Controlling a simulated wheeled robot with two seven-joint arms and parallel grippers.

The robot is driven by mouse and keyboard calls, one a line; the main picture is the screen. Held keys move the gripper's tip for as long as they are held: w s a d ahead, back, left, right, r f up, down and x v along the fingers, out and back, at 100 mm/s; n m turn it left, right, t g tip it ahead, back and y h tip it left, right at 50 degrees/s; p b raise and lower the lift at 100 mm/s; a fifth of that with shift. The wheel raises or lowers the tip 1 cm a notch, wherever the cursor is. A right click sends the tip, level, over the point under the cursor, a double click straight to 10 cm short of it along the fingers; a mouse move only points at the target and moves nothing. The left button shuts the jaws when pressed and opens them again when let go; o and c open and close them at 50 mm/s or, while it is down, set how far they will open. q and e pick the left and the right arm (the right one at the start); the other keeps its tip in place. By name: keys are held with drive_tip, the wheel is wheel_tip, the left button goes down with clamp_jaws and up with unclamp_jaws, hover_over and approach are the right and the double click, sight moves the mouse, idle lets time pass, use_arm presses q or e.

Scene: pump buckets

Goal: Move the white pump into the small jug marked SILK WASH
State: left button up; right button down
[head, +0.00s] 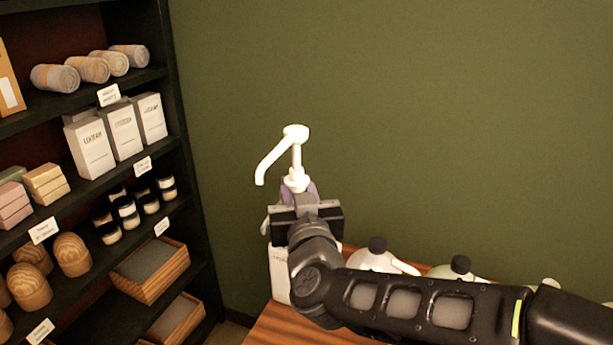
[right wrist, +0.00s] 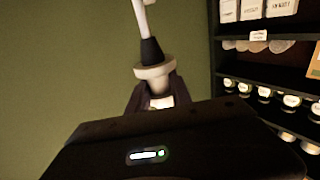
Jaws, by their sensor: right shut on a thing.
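The white pump (head: 296,157) is upright in the head view, with its spout bent down to the left. My right gripper (head: 306,193) is shut on its lower part. In the right wrist view the pump's pale collar (right wrist: 155,71) sits between my dark fingers. A white container (head: 279,275) stands below and behind the gripper, mostly hidden by my arm. I cannot read its marking, nor tell whether the pump's lower end is in it. No SILK WASH label can be read. My left gripper is not in view.
Two pale jugs with dark tops, one (head: 376,260) and another (head: 459,268), stand behind my right arm on a wooden table (head: 272,328). A dark shelf (head: 185,190) with boxes, jars and towels is at the left. A green wall is behind. The air above the pump is free.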

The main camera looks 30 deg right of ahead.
drive_tip(key=s+a+b, duration=0.3)
drive_tip(key=s+a, duration=0.3)
drive_tip(key=a, duration=0.2)
drive_tip(key=shift+a+r, duration=0.25)
drive_tip(key=shift+a, duration=0.1)
drive_tip(key=shift+d+f, duration=0.1)
drive_tip(key=shift+f, duration=0.05)
